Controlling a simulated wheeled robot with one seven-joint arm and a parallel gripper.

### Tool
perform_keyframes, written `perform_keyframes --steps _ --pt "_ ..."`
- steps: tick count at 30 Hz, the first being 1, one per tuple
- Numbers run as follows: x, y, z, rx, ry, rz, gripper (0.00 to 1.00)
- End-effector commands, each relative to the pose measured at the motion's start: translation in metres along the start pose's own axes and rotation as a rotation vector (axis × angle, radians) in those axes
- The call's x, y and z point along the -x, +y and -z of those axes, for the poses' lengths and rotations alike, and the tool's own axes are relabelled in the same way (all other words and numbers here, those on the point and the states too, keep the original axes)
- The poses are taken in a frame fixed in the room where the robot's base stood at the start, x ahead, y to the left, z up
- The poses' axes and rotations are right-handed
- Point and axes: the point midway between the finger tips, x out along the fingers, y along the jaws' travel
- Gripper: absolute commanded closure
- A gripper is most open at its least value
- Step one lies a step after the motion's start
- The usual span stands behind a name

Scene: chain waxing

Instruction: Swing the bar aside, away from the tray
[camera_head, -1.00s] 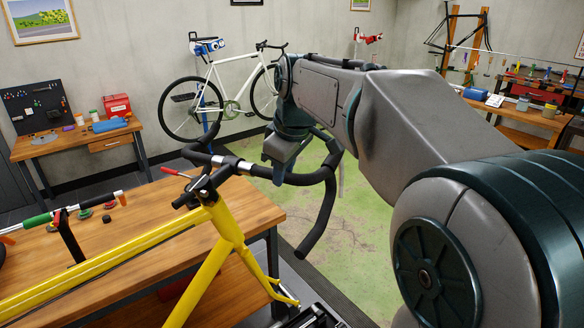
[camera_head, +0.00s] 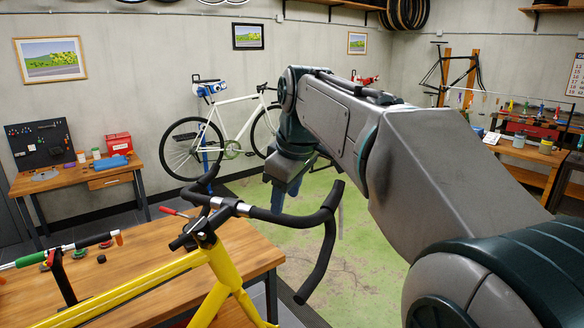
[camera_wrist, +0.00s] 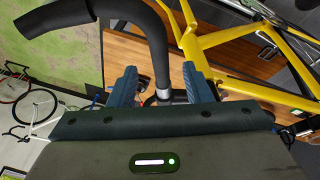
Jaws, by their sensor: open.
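The black curved handlebar (camera_head: 262,214) is fixed by a silver clamp (camera_head: 229,205) to the yellow bicycle frame (camera_head: 222,262). Its right drop hangs beyond the bench corner, over the floor. My gripper (camera_head: 283,188) points down just behind the bar in the head view. In the wrist view my gripper (camera_wrist: 160,84) has its two blue fingers apart, and the handlebar (camera_wrist: 155,40) runs up from the gap between them. I cannot tell whether the fingers touch it. I cannot make out a tray in either view.
The wooden bench (camera_head: 165,240) lies under the yellow frame, with a stand arm (camera_head: 62,275) and small parts on its left. Green floor (camera_head: 360,235) is open right of the bench. A white bicycle (camera_head: 222,125) hangs on a stand by the wall.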

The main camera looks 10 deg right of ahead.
Motion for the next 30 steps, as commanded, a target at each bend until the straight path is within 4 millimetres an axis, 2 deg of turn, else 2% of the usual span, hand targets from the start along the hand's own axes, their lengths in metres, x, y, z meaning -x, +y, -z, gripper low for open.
perform_keyframes --steps 1,6,12,17,25,30 --pt "0.013 0.001 0.0 0.0 0.004 -0.004 0.55" --pt "0.05 0.001 0.001 0.0 0.004 -0.004 0.55" --pt "0.078 0.0 0.001 0.0 0.002 -0.002 0.55" --pt "0.086 0.0 0.0 0.0 0.001 -0.001 0.55" --pt "0.086 0.0 0.0 0.0 0.001 0.0 0.55" --pt "0.074 -0.008 -0.01 -0.055 -0.003 -0.003 0.55"
